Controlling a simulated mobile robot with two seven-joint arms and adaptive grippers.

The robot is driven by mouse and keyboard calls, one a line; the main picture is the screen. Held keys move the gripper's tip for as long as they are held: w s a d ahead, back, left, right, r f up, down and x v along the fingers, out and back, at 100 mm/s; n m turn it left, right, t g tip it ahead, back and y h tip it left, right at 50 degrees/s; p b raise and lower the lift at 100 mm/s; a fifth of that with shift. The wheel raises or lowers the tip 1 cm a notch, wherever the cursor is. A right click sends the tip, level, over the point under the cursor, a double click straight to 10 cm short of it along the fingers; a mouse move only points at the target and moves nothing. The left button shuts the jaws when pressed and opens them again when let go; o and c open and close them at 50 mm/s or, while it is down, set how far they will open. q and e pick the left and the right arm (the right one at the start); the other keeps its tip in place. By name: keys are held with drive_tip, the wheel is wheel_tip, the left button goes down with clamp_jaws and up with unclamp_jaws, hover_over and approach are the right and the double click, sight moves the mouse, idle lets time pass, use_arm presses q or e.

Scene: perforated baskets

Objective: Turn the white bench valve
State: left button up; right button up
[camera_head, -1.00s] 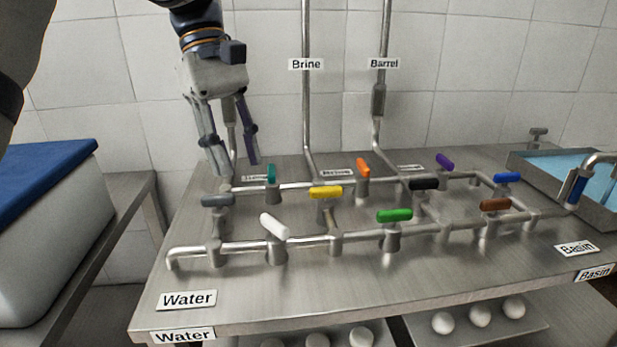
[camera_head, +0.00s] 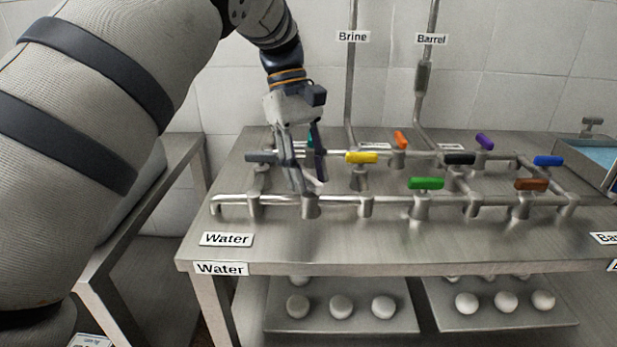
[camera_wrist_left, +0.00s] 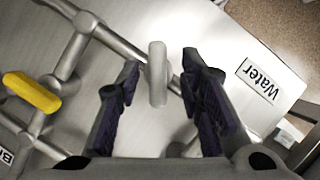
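The white valve handle (camera_wrist_left: 157,73) sits on the front pipe of the bench. In the left wrist view it lies between the two open fingers of my left gripper (camera_wrist_left: 160,85), with a gap on each side. In the head view the left gripper (camera_head: 305,185) is right at the white handle (camera_head: 312,181), and a finger hides part of it. My right gripper is not in view.
A yellow handle (camera_head: 361,158) stands close to the right of my gripper, and a grey handle (camera_head: 261,157) to its left. A green handle (camera_head: 426,183) is further right on the front pipe. A "Water" label (camera_head: 227,239) lies on the bench's front left. Trays of white balls (camera_head: 341,307) sit below.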

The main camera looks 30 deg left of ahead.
use_arm(q)
drive_tip(key=shift+w+r, duration=0.15)
drive_tip(key=shift+c, duration=0.3)
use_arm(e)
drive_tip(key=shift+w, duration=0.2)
use_arm(q)
clamp_jaws()
drive_tip(key=shift+m, duration=0.4)
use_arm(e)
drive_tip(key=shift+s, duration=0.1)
use_arm(q)
drive_tip(key=m+g, duration=0.1)
drive_tip(key=m, duration=0.1)
drive_tip(key=shift+m+y, duration=0.3)
drive_tip(key=shift+w+d+m+g+y+b, duration=0.1)
drive_tip(key=shift+m+g+y+b, duration=0.2)
drive_tip(key=shift+m, duration=0.6)
drive_tip(key=shift+d+m+g+y+b, duration=0.15)
drive_tip(key=shift+m+g+y, duration=0.15)
drive_tip(key=shift+m, duration=0.6)
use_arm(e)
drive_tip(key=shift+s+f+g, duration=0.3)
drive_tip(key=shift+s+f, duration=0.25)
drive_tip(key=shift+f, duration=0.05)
use_arm(q)
drive_tip(key=shift+a, duration=0.1)
